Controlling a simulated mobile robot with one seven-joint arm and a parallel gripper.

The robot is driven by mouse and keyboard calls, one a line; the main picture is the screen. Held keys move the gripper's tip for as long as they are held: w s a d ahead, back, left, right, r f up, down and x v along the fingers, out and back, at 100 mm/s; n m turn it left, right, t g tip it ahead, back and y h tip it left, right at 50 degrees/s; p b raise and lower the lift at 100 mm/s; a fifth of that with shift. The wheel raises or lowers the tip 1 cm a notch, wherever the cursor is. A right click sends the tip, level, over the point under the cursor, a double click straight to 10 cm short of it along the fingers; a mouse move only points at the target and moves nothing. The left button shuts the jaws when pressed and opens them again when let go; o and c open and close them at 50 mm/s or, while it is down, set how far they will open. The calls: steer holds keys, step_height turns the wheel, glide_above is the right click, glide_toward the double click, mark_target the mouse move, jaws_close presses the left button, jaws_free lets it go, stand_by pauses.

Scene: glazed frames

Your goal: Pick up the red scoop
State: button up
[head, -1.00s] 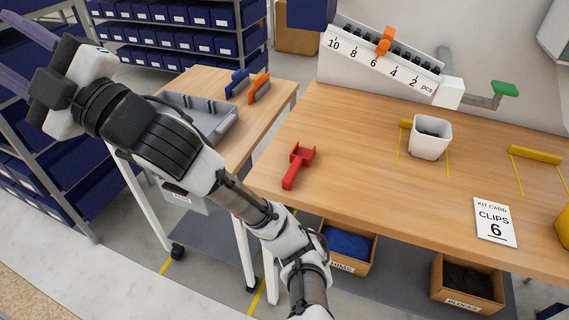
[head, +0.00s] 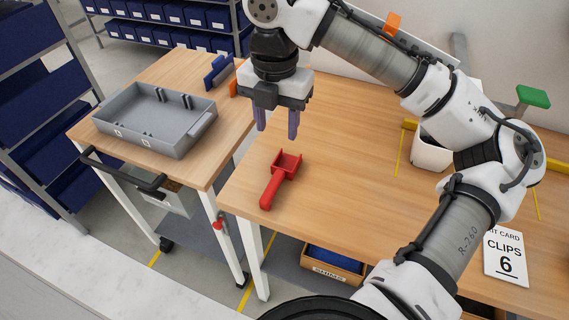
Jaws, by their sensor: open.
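The red scoop (head: 279,180) lies on the wooden workbench (head: 335,215) near its left front corner. Its handle points toward the front edge and its square cup faces the back. My gripper (head: 277,128) points down with its two purple fingers apart and nothing between them. It is above the bench, behind the scoop's cup in the picture, and not touching the scoop.
A side cart with a grey tray (head: 150,128) stands left of the bench, beyond a gap. A blue and an orange tool stand at its back. A white cup (head: 432,150) and a kit card (head: 505,256) are on the right, partly behind my arm.

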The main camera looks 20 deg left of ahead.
glide_above(278, 175)
step_height(278, 175, down, 7)
steer(key=shift+f+p, duration=0.1)
steer(key=shift+p, duration=0.2)
steer(key=shift+f+p, duration=0.65)
steer(key=shift+f, duration=2.45)
jaws_close()
